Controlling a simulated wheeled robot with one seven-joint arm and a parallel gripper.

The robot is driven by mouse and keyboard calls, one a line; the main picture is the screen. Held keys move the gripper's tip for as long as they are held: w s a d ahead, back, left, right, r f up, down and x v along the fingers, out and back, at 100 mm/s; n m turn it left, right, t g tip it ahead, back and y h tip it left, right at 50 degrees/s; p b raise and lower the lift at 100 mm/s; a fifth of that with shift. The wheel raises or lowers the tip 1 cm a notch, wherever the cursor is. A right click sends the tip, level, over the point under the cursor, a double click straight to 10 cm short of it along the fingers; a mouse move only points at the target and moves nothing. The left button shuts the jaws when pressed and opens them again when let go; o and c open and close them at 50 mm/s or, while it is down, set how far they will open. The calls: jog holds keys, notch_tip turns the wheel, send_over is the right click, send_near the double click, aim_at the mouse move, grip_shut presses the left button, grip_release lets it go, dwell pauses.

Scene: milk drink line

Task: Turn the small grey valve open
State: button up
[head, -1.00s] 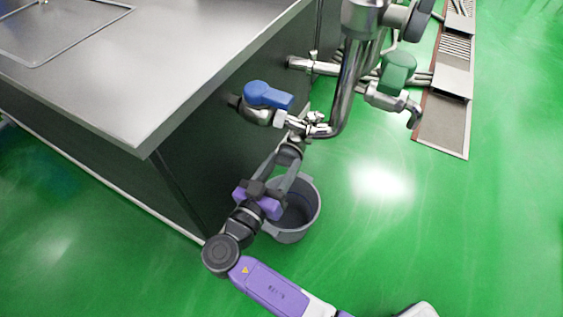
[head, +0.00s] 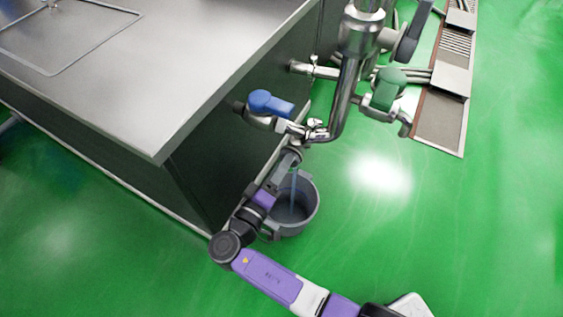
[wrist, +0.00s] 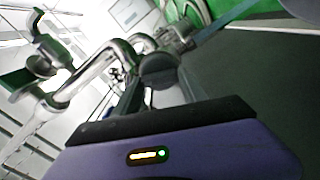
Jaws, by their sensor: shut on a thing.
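The small grey valve (head: 293,153) sits at the low end of the steel pipework, beside the cabinet's side. In the wrist view its rounded dark grey handle (wrist: 160,70) lies between my fingertips. My gripper (head: 288,160) is shut on this handle, and the fingers hide part of it. A thin bluish stream (head: 293,188) runs down from the valve into the grey bucket (head: 315,200) below. The stream also shows in the wrist view (wrist: 222,22) as a slanted strip.
A blue-handled valve (head: 270,103) is just above my gripper, near the cabinet (head: 200,90). A green-handled valve (head: 388,88) hangs to the right of the vertical steel pipe (head: 345,95). A floor drain (head: 440,120) lies beyond. The green floor on the right is clear.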

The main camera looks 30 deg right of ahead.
jog(key=shift+f+n+p, duration=0.1)
jog(key=shift+n+p, duration=1.05)
jog(key=shift+n, duration=1.15)
jog(key=o, duration=1.3)
jog(key=shift+a, duration=0.15)
jog(key=v, duration=0.7)
jog(key=shift+s+a+p, duration=0.2)
jog(key=shift+s+p, duration=0.05)
jog(key=shift+p, duration=0.15)
jog(key=shift+w+f, duration=0.1)
